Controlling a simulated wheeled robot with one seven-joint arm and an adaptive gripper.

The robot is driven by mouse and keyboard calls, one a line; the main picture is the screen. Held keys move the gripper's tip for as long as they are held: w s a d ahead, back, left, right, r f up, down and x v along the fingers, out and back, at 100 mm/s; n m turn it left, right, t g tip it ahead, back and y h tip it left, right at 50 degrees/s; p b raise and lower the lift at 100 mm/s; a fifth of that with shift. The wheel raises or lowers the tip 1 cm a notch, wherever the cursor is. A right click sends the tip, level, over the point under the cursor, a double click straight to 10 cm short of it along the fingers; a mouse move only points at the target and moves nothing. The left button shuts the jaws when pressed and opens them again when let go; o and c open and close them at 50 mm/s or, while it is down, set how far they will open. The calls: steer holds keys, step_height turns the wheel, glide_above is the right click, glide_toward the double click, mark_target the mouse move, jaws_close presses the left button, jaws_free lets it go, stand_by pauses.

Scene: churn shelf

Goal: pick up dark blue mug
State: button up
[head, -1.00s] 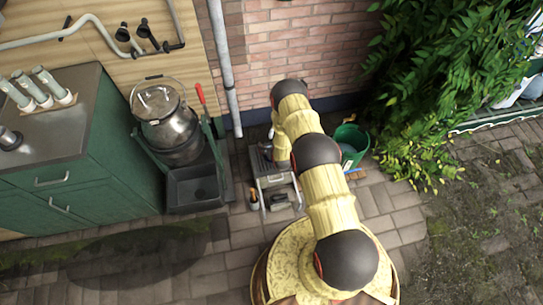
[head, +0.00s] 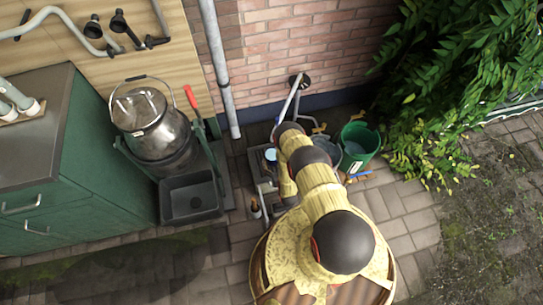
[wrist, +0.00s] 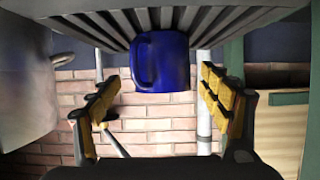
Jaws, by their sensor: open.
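The dark blue mug (wrist: 172,62) shows in the upper middle of the wrist view, its handle on the left in the picture. That view looks upside down, and the mug's base end meets a grey ribbed surface (wrist: 88,24) at the top. My gripper (wrist: 158,92) is open, one yellow-padded finger on each side in the picture. The mug appears between and just beyond the fingertips, with visible gaps on both sides. In the head view my arm hides the gripper, and I cannot make out the dark blue mug there.
A metal churn (head: 160,125) and a dark grey basin (head: 190,198) stand left of my arm, beside a green cabinet (head: 95,150). A green bucket (head: 360,147) stands to the right. A brick wall (head: 290,40) with a grey downpipe (head: 217,65) is behind.

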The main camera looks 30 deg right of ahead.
mark_target(271, 152)
steer(key=shift+b+x, duration=1.95)
steer(key=shift+x, duration=2)
steer(key=shift+w+a+r, duration=0.1)
steer(key=shift+r, duration=0.05)
steer(key=c, duration=0.3)
steer(key=c, duration=1.6)
